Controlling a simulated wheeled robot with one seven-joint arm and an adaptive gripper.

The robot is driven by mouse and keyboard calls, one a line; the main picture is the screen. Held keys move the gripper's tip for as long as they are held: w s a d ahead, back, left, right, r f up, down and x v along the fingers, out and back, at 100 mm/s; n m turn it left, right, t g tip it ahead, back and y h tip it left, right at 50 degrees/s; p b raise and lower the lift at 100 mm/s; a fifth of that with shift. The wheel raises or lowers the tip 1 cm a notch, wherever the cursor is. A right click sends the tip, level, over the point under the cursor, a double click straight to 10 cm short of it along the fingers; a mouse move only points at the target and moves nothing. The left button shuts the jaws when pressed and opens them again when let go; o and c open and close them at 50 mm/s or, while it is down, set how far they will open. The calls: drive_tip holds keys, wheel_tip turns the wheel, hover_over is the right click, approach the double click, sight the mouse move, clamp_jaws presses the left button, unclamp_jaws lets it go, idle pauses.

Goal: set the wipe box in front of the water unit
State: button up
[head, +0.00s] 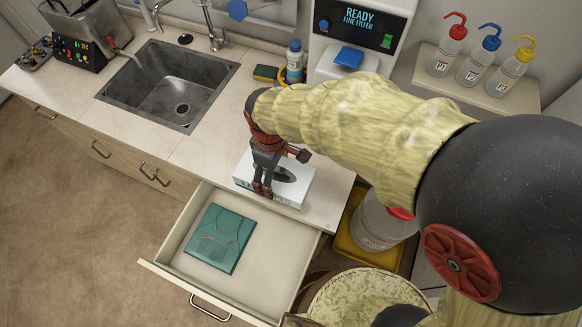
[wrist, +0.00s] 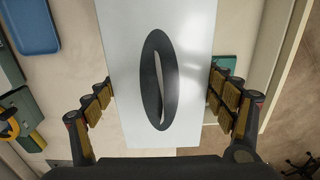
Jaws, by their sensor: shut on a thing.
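The wipe box (head: 296,186) is a white box with a dark oval opening on top, at the counter's front edge near the open drawer. In the wrist view the wipe box (wrist: 195,110) fills the middle, its oval slot facing the camera. My gripper (head: 263,188) reaches down over it in the head view. In the wrist view its fingers (wrist: 160,98) lie along the two long sides, shut on the box. I cannot tell whether the box touches the counter. The water unit (head: 362,28) stands at the back, with a lit "READY FINE FILTER" display and a blue pad.
An open drawer (head: 275,262) with a green pad (head: 220,238) juts out below the counter. A sink (head: 168,84) lies to the left. A sponge (head: 265,73) and a blue-capped bottle (head: 295,62) stand beside the water unit. Wash bottles (head: 476,66) stand on a shelf at right.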

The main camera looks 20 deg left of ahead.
drive_tip(key=w+f, duration=0.2)
drive_tip(key=w+d+f+b, duration=0.1)
drive_tip(key=w+f, duration=0.1)
drive_tip(key=w, duration=0.1)
drive_tip(key=w+f, duration=0.2)
drive_tip(key=f, duration=0.1)
drive_tip(key=shift+w+d, duration=0.2)
drive_tip(key=shift+d, duration=0.2)
drive_tip(key=shift+w+f+b, duration=0.15)
drive_tip(key=shift+f+b, duration=0.35)
drive_tip(key=shift+f, duration=1.15)
drive_tip(key=shift+f, duration=0.1)
drive_tip(key=o, duration=1.2)
drive_tip(key=shift+o, duration=0.2)
wheel_tip(320, 180, up, 12)
drive_tip(key=p, duration=0.2)
